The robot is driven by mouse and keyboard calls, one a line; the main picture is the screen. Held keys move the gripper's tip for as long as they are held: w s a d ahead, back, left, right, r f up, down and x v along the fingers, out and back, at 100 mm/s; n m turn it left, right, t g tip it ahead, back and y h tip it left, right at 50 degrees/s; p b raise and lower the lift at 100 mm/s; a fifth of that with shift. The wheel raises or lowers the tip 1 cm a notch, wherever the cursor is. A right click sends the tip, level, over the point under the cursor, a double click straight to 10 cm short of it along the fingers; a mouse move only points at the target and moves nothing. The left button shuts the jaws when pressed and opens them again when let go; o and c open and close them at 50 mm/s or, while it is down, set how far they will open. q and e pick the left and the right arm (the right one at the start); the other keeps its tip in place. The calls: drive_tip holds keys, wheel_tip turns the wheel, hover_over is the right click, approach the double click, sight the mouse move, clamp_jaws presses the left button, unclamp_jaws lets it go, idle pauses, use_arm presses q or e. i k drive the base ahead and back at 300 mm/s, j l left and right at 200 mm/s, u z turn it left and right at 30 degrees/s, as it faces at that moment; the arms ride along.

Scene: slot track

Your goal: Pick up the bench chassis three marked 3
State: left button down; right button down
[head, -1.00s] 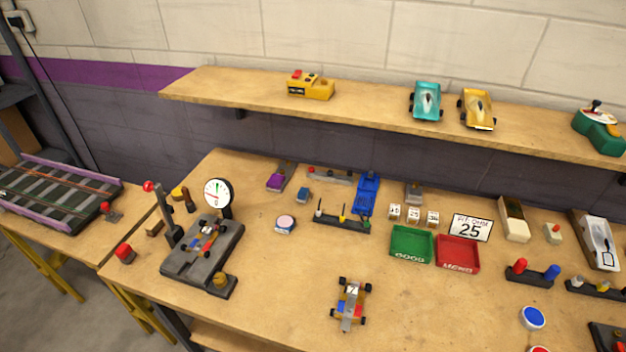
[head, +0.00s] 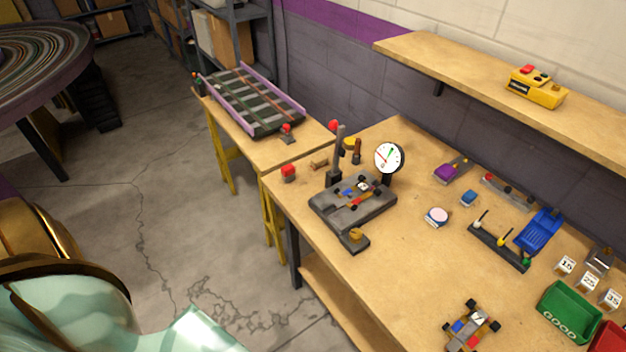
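One small chassis with red and blue parts and black wheels (head: 364,188) sits on the dark grey test fixture (head: 328,207) with a dial gauge. A second chassis (head: 472,326), with a white number plate, stands on the bench at the bottom of the head view. I cannot read either mark surely, so I cannot tell which is marked 3. Neither of my grippers shows in this view; pale green and gold parts at the lower left look like my own body.
The dial gauge (head: 389,158) stands at the fixture's back. A green tray (head: 571,311), a blue cradle (head: 538,231) and a black rack (head: 498,247) lie to the right. A side table with a track section (head: 255,103) is at the left. Bench between fixture and second chassis is clear.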

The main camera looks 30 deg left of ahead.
sight(354, 194)
drive_tip(key=u, duration=0.75)
